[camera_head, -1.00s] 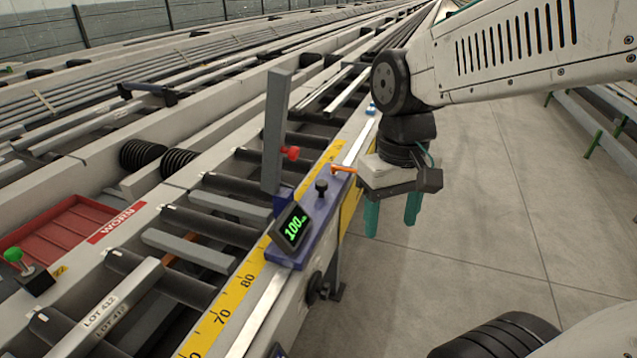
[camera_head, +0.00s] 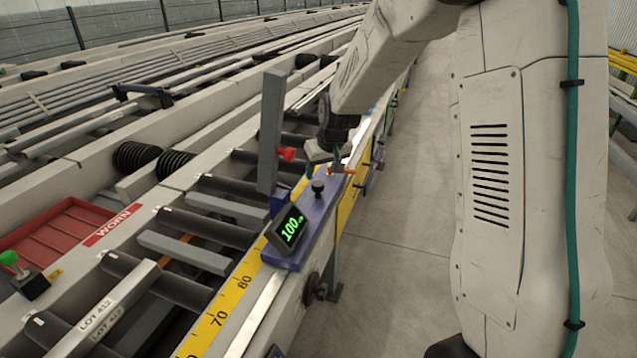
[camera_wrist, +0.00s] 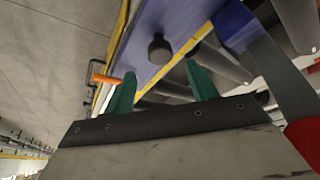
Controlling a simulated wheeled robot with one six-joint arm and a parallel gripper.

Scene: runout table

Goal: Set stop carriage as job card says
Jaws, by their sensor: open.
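The stop carriage (camera_head: 300,245) is a blue block on the rail of the roller table. It carries a tall grey stop plate (camera_head: 271,130) and a tilted display (camera_head: 289,229) reading 100. A black knob (camera_head: 318,187) stands on its top; the knob also shows in the wrist view (camera_wrist: 159,47). A red knob (camera_head: 287,154) is on the plate side and an orange lever (camera_head: 340,171) at the far end. My gripper (camera_wrist: 162,78) is open and empty, its teal fingers above the carriage's far end, near the black knob. The head view partly hides them. No job card shows.
A yellow scale (camera_head: 232,293) marked 70 and 80 runs along the rail. A grey bar labelled LOT 412 (camera_head: 110,308) lies across the rollers. A red tray (camera_head: 55,232) marked WORN and a green-knobbed lever (camera_head: 9,259) are at left. The floor at right is clear.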

